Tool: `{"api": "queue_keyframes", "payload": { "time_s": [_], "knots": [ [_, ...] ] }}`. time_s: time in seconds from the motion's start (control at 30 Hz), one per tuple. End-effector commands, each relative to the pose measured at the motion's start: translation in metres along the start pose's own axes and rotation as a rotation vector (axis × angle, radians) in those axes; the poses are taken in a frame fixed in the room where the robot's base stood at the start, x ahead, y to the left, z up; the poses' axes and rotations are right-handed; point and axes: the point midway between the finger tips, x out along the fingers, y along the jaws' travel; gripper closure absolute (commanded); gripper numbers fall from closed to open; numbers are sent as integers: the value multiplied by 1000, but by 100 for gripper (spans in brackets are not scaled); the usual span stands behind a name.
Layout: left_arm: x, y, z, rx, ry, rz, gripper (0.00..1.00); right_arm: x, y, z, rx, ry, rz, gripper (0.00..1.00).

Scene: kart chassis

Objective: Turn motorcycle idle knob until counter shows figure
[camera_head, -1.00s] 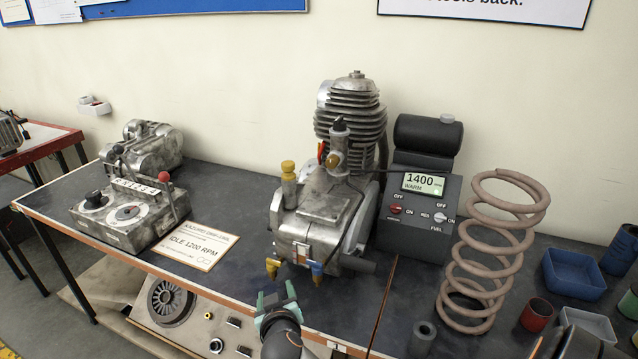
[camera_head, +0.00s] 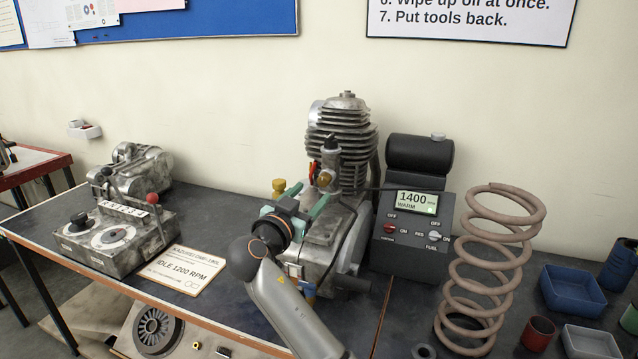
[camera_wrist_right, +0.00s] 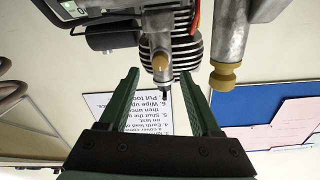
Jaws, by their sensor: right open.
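The engine (camera_head: 342,135) stands on the bench with a brass knob (camera_head: 324,178) on its carburettor; the knob also shows in the wrist view (camera_wrist_right: 160,66). A second brass-topped part (camera_head: 278,186) stands left of it, also in the wrist view (camera_wrist_right: 222,76). I cannot tell for certain which one is the idle knob. My right gripper (camera_head: 307,197) is open and empty, its green fingers pointing at the carburettor, apart from the knob. In the wrist view the first knob appears between the fingertips, beyond them. The counter (camera_head: 416,203) reads 1400, WARM. My left gripper is not in view.
A card (camera_head: 182,268) reads IDLE 1200 RPM. A lever box (camera_head: 115,236) stands left. The counter's switch panel (camera_head: 412,233) is right of the engine, then a large coil spring (camera_head: 480,270) and a blue tray (camera_head: 572,289). My right arm covers the engine's lower front.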

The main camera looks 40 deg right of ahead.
Motion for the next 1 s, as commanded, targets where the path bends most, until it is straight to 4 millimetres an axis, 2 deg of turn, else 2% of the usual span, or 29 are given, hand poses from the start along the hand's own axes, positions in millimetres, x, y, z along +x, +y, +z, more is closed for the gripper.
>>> {"api": "queue_keyframes", "payload": {
  "time_s": [0.1, 0.3, 0.7, 1.0],
  "knots": [
    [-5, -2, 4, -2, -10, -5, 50, 24, 0, -2, -3, 3, 2, 35],
    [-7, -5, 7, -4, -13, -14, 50, 47, 0, 0, -2, 0, -1, 35],
    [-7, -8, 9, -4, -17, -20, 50, 54, 0, 1, 0, -1, -1, 36],
    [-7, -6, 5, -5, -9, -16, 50, 53, 0, 1, -1, -1, -1, 70]
  ]
}}
